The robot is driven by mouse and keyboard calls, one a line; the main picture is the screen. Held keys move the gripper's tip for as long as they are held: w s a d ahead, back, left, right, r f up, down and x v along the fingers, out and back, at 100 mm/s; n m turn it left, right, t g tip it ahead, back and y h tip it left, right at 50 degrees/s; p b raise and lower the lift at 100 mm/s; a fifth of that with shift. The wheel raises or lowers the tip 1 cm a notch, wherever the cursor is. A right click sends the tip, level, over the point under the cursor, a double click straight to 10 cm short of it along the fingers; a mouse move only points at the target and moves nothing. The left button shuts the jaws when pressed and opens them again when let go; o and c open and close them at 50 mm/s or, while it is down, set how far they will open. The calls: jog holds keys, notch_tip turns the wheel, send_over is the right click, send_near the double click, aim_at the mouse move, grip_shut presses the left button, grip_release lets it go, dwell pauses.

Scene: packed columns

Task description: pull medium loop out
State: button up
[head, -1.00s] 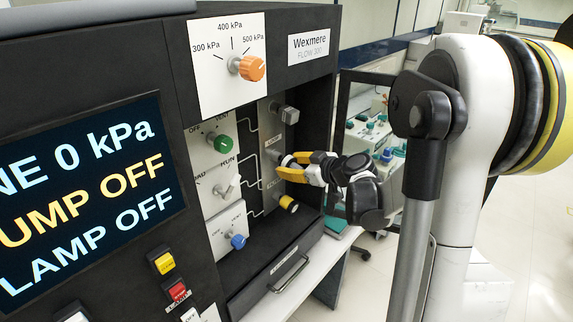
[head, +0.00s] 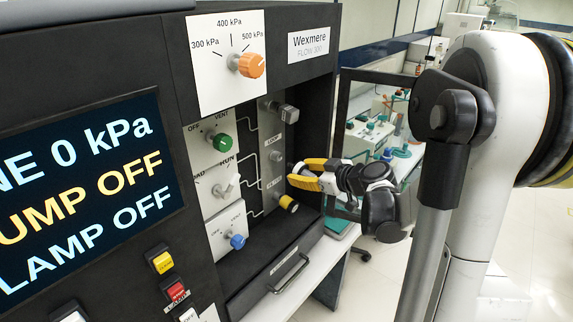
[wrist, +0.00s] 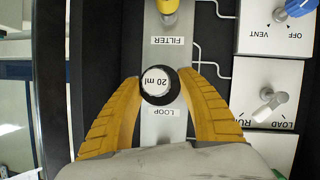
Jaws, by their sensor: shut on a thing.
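The loop is a dark cylinder with a white end marked "20 ml" (wrist: 158,86), seen in the wrist view. My gripper (head: 298,175), with yellow fingers, is shut on it; the wrist view shows a finger on each side of the loop (wrist: 159,92). In the head view the fingers stand in front of the black machine's recessed grey panel (head: 270,121), and hide most of the loop. A round grey fitting (head: 275,157) shows on the panel under a small label. I cannot tell exactly how far the loop's inner end is from the panel.
Green (head: 221,141) and blue (head: 237,241) knobs are to the left. A drawer (head: 275,285) lies below. Free room lies to the right.

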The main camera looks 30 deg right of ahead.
jog(key=shift+s+d+f+b, duration=0.15)
jog(key=shift+s+d, duration=0.15)
jog(key=shift+s, duration=0.55)
jog(key=shift+s+d+f+b, duration=0.1)
jog(key=shift+s+d, duration=0.2)
jog(key=shift+s, duration=0.5)
jog(key=shift+s+d+f+b, duration=0.15)
jog(key=shift+s+d, duration=0.15)
jog(key=shift+s, duration=0.55)
